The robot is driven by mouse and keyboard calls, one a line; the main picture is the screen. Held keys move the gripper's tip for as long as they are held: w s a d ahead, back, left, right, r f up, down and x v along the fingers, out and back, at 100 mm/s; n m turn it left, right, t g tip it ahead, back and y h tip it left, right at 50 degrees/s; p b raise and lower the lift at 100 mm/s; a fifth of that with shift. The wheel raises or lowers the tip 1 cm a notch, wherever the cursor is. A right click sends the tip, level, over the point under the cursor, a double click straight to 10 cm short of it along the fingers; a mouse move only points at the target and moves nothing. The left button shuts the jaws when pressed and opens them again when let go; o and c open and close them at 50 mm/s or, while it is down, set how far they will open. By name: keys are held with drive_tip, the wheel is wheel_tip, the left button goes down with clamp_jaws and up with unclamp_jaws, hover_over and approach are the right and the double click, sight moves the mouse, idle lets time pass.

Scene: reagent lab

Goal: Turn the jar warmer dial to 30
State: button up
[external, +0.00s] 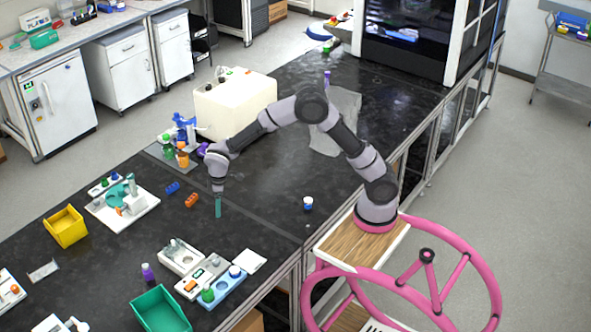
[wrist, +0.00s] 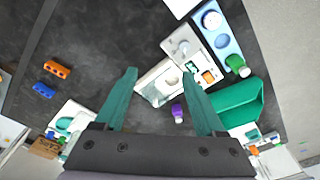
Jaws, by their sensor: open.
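A small white device with a dark display and an orange dial (external: 190,285), which looks like the jar warmer (external: 213,263), stands near the front of the black bench. In the wrist view the warmer (wrist: 181,44) is at upper right, with its orange dial (wrist: 208,76) just right of the right finger. The dial's setting is too small to read. My gripper (external: 218,210) has teal fingers and points down over the bench, behind the warmer and apart from it. In the wrist view my gripper (wrist: 160,72) is open and empty.
A second white device (external: 180,257) stands left of the warmer. A blue rack (external: 232,288) holding jars is close on its right, with a green bin (external: 160,310) in front. A purple-capped bottle (external: 147,272) and orange block (external: 191,200) stand nearby. The bench right of my gripper is mostly clear.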

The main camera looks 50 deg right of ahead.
sight(216, 260)
drive_tip(key=s+a+f+n, duration=0.1)
drive_tip(key=a+f, duration=0.1)
drive_tip(key=f, duration=0.5)
drive_tip(key=a+f, duration=0.3)
drive_tip(key=f, duration=0.4)
drive_tip(key=s+a+f+n+h, duration=0.1)
drive_tip(key=a+f, duration=0.1)
drive_tip(key=f, duration=0.5)
drive_tip(key=shift+s+a+f+n+g, duration=0.3)
drive_tip(key=shift+s+a+f, duration=0.05)
drive_tip(key=shift+a, duration=0.05)
clamp_jaws()
